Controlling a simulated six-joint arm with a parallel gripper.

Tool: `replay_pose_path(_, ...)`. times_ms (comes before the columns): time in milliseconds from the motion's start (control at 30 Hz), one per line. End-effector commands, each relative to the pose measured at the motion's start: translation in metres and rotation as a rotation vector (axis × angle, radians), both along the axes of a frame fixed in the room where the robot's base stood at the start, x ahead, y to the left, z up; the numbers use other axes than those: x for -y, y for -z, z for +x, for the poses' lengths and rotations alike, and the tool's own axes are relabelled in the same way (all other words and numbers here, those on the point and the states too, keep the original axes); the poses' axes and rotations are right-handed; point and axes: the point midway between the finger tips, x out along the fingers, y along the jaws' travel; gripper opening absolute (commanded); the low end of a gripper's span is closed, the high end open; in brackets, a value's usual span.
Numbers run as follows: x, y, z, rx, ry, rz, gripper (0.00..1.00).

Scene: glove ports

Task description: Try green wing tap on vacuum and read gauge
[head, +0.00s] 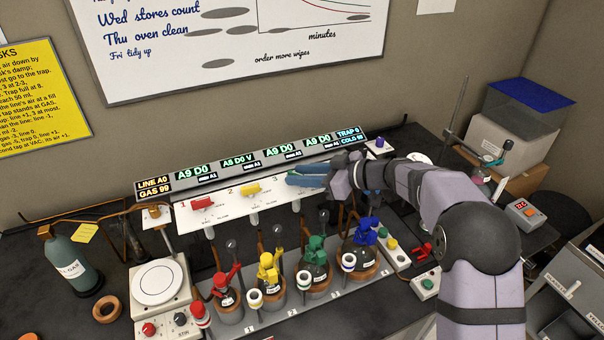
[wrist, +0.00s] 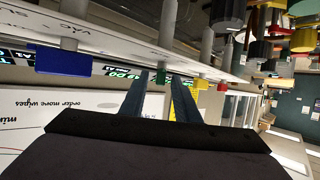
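The green wing tap (wrist: 160,78) shows in the wrist view, between and just beyond the fingertips. My gripper (wrist: 161,82) has its fingers apart, one on each side of the tap; I cannot tell whether they touch it. In the head view my gripper (head: 298,177) is at the white panel (head: 250,207), by place 3, and hides the green tap. The gauge display strip (head: 247,160) reads A9 D0, A8 D0 V, A9 D0, A9 D0 from left to right. Its left end reads LINE A0, GAS 99; its right end TRAP 0, COLD 99.
The red tap (head: 202,203) and yellow tap (head: 251,189) sit left of my gripper. The blue wing tap (wrist: 62,62) shows in the wrist view. Flasks with red, yellow, green (head: 316,250) and blue tops stand below the panel. A hotplate (head: 158,284) stands left.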

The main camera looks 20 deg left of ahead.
Motion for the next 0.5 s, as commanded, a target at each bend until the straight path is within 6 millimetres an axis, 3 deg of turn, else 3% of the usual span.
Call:
replay_pose_path(33, 0.0001, 0.0, 0.0, 0.0, 0.0, 0.0, 0.24)
replay_pose_path(133, 0.0002, -0.0001, 0.0, 0.0, 0.0, 0.0, 0.0)
replay_pose_path(500, -0.0004, -0.0052, 0.0026, 0.0, -0.04, 0.001, 0.0)
